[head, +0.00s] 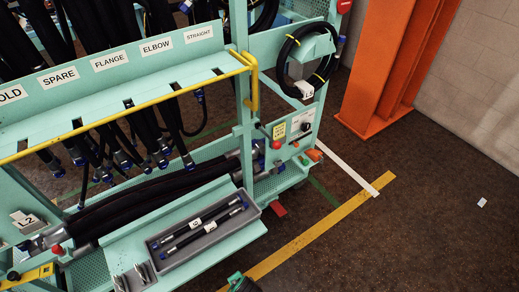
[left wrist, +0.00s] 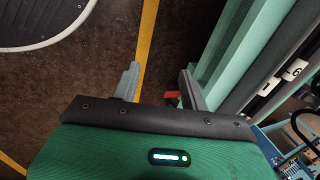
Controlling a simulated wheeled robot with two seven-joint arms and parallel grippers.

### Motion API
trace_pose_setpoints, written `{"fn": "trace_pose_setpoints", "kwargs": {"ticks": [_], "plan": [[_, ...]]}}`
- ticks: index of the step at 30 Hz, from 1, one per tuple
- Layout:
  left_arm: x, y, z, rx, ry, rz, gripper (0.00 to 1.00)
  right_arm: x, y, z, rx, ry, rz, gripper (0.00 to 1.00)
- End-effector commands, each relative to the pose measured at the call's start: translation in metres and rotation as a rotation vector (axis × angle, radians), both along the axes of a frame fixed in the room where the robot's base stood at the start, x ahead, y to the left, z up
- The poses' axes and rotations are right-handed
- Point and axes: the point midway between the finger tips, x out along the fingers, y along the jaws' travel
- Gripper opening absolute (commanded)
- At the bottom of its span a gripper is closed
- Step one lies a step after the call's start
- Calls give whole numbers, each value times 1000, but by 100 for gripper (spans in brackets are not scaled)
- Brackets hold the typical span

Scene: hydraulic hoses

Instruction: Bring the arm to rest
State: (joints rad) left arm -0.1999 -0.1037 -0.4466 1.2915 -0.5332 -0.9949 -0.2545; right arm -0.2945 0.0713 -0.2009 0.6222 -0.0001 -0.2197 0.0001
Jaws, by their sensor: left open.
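My left gripper (left wrist: 160,88) shows in the left wrist view. Its two grey fingers stand apart with nothing between them, in front of the green housing. Behind them are the dark floor and a yellow floor line (left wrist: 147,35). A teal frame (left wrist: 245,40) with labelled dark bars lies to the right, apart from the fingers as far as I can tell. In the head view only a small green and black piece shows at the bottom edge, apparently part of my arm; no fingers are clear there. My right gripper is not visible.
A teal hose rack (head: 215,73) fills the left of the head view. A grey tray (head: 170,266) holding two short hoses sits on its lower shelf. A coiled hose (head: 284,62) hangs at its right end. An orange pillar (head: 375,70) stands behind.

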Motion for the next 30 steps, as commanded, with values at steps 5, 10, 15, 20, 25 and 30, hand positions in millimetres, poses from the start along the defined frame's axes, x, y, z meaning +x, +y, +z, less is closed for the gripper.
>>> {"fn": "trace_pose_setpoints", "kwargs": {"ticks": [5,10,15,20,25,30], "plan": [[-57,37,-72,-89,79,91,44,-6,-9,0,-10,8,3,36],[-146,96,-144,-202,152,294,44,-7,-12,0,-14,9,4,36],[-223,155,-183,-269,167,521,44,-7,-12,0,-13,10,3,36],[-263,189,-195,-289,153,650,44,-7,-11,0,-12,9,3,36],[-273,197,-198,-295,145,687,44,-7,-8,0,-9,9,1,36],[-273,197,-198,-294,145,685,36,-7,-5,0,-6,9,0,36]]}}
